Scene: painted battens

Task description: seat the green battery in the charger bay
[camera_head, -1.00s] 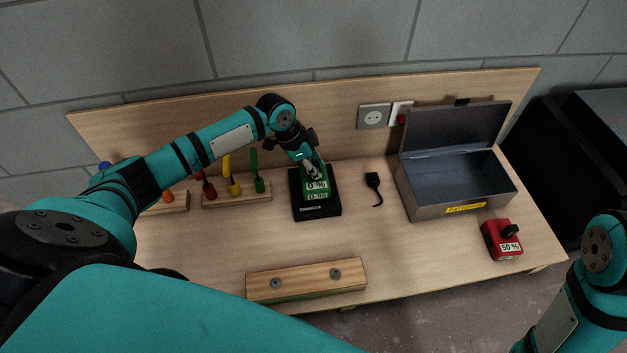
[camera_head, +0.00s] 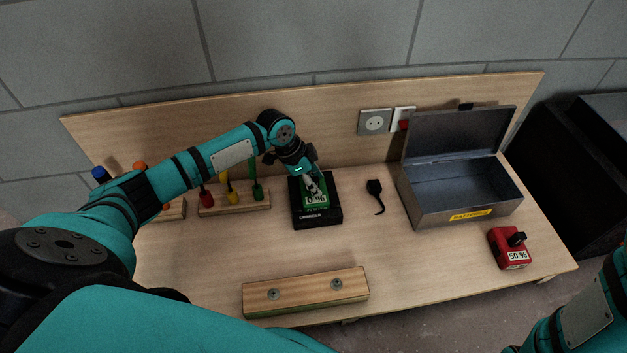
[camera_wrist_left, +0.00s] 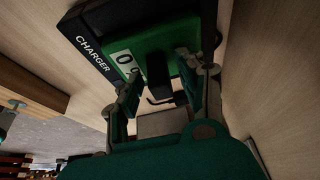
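The green battery (camera_head: 324,190), labelled 0 %, sits upright in the black charger (camera_head: 336,213) near the middle of the bench. In the left wrist view the battery (camera_wrist_left: 150,42) is inside the charger (camera_wrist_left: 75,30), with its black handle (camera_wrist_left: 158,72) towards me. My left gripper (camera_head: 311,187) is over the battery. In the left wrist view its fingers (camera_wrist_left: 160,75) stand apart on either side of the handle, with gaps visible. The battery's underside and the bay floor are hidden. My right gripper is out of view.
A black plug (camera_head: 375,187) with a cord lies right of the charger. Beyond it are an open metal box (camera_head: 410,203) and a red battery (camera_head: 508,250) marked 50 %. A tool rack (camera_head: 235,203) stands left; a wooden batten (camera_head: 305,290) lies in front.

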